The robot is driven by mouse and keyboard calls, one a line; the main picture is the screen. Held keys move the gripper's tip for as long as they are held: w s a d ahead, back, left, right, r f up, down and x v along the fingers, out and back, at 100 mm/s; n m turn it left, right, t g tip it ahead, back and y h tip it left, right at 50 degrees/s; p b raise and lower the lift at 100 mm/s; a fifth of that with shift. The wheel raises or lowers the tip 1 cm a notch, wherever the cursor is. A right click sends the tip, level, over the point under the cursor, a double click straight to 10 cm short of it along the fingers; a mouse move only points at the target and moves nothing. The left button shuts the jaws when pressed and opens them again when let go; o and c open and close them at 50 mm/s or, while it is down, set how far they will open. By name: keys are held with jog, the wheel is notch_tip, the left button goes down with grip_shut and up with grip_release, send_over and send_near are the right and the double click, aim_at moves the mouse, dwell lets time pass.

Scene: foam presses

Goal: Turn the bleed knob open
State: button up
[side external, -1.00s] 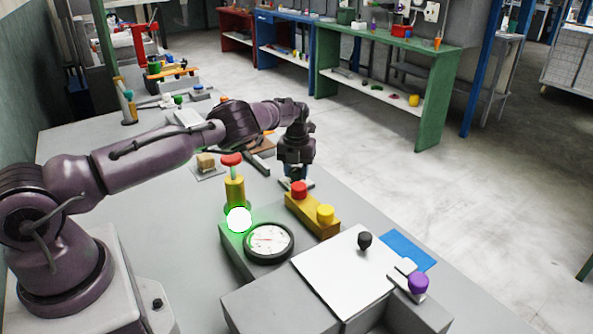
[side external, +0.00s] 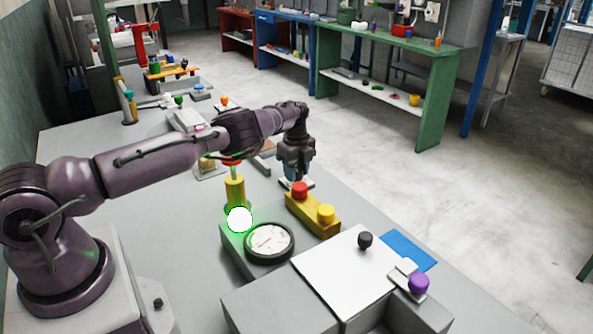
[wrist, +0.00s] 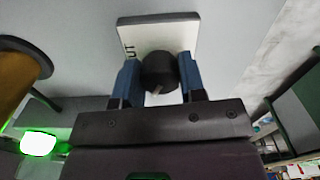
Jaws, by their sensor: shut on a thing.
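A dark round knob (wrist: 158,70) with a pale pointer mark stands on a white plate (wrist: 185,30) in the wrist view. The plate carries partly hidden letters ending in "UT". My gripper (wrist: 159,78) is shut on this knob, one blue finger on each side. In the side view, my gripper (side external: 297,181) points down behind the yellow block; the knob is hidden there.
A white glowing lamp with a green halo (side external: 239,219) is beside the gauge. The yellow block (side external: 310,212) with red and yellow buttons is close to my gripper. A yellow post (side external: 235,190) stands to its left. A box with a white lid (side external: 335,275) is at the front.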

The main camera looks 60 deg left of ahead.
jog(key=n, duration=0.5)
jog(key=shift+a+r, duration=0.1)
jog(key=shift+n, duration=0.3)
dwell(0.4)
jog(key=o, duration=0.9)
notch_tip(320, 180, up, 13)
jog(key=shift+f, duration=0.1)
